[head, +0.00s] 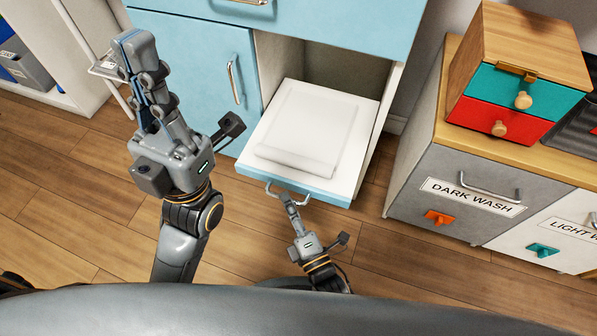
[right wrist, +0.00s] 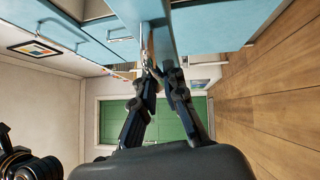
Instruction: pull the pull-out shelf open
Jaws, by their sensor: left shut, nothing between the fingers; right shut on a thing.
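The pull-out shelf (head: 318,128) is white with a light blue front edge and sticks out of the blue cabinet (head: 191,57) over the floor. A flat white raised panel lies on its top. A metal handle sits on its front edge (head: 300,183). My right gripper (head: 287,196) is shut on this handle; the handle also shows between the fingertips in the right wrist view (right wrist: 147,50). My left gripper (head: 130,42) is shut and empty, raised to the left of the shelf in front of the blue cabinet door.
A cabinet with a DARK WASH drawer (head: 473,196) stands to the right, carrying a small wooden box with teal and red drawers (head: 519,88). A white shelf unit with a grey bin (head: 24,65) is at the far left. Wooden floor is clear in front of the shelf.

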